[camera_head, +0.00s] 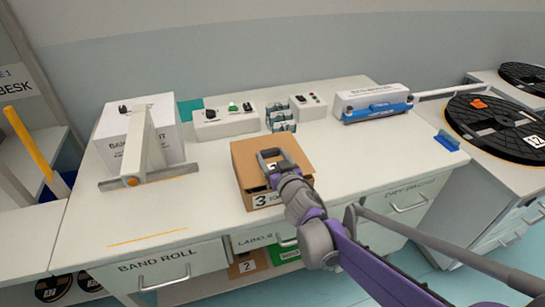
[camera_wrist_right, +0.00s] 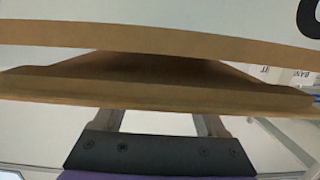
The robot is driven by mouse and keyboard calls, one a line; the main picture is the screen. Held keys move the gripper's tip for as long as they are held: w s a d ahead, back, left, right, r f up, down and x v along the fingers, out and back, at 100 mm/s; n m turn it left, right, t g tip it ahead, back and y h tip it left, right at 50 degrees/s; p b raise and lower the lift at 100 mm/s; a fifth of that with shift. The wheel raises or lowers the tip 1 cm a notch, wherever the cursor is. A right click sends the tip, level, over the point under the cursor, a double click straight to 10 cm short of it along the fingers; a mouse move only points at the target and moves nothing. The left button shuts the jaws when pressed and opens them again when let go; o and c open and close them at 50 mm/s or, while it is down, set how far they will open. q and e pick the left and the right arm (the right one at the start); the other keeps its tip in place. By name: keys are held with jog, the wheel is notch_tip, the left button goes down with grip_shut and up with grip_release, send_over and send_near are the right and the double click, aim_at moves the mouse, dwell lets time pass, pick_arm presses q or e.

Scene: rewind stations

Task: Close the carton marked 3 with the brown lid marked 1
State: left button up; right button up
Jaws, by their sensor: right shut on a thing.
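The carton marked 3 (camera_head: 250,184) stands on the white bench, its label facing the front edge. A brown lid (camera_head: 293,148) is over its top. My right gripper (camera_head: 272,156) is at the lid, coming from the front right, and is shut on it. In the right wrist view the lid (camera_wrist_right: 160,95) spans the picture in front of the fingers (camera_wrist_right: 160,122). A brown strip (camera_wrist_right: 150,36) and a dark gap show beyond it; I cannot tell whether the lid is fully seated. The lid's mark is not readable. My left gripper is not in view.
A band unit (camera_head: 140,140) stands left on the bench. Control boxes (camera_head: 225,122) and a box with a blue bar (camera_head: 372,100) stand at the back. A small blue item (camera_head: 447,141) lies at the right edge. Bench left of the carton is clear.

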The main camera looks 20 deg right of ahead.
jog(key=shift+b, duration=0.35)
dwell(0.7)
dwell(0.7)
jog(key=shift+f+b, duration=0.5)
jog(key=shift+f, duration=0.7)
jog(key=o, duration=1.3)
jog(key=shift+s, duration=0.1)
jog(key=s, duration=0.3)
jog(key=s+r, duration=0.1)
jog(key=s, duration=0.6)
jog(key=shift+s+d+r, duration=0.25)
jog(key=shift+r, duration=0.1)
